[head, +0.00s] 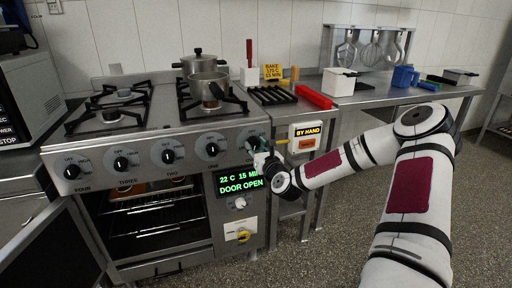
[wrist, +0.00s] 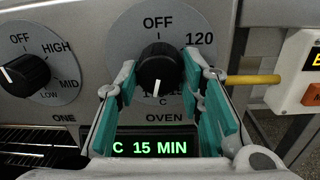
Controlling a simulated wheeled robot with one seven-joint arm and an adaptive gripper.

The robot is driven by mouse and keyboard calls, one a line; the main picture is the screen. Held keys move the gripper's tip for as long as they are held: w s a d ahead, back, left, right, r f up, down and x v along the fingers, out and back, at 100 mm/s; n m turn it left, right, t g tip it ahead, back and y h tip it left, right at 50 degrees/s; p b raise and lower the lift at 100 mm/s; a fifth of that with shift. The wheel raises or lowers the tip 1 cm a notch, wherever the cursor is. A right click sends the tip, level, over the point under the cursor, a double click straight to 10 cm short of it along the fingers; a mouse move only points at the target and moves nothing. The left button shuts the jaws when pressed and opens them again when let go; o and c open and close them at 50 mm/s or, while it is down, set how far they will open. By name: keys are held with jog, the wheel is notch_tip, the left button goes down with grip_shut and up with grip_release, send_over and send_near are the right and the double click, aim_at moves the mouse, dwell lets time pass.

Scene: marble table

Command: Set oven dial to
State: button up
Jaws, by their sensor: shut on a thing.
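The oven dial (wrist: 158,64) is a black knob on a round grey plate marked OFF at the top and 120 at the upper right, with OVEN below. A white mark shows low on its face. My gripper (wrist: 161,78) is shut on the dial, one teal finger pad on each side. Lower numbers on the plate are partly hidden. In the head view my gripper (head: 258,149) is at the right end of the stove's knob row and hides most of the dial. The green display (head: 240,183) reads DOOR OPEN, with 15 MIN above.
Several burner knobs (head: 168,152) line the panel to the left. The oven cavity (head: 150,217) is open. Pots (head: 208,87) stand on the stove. A yellow card (head: 272,72) says BAKE and 15 MIN. A BY HAND box (head: 306,134) is close on the right.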

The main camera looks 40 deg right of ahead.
jog(key=shift+f, duration=0.1)
jog(key=o, duration=1.2)
jog(key=shift+c, duration=0.2)
jog(key=v, duration=1.2)
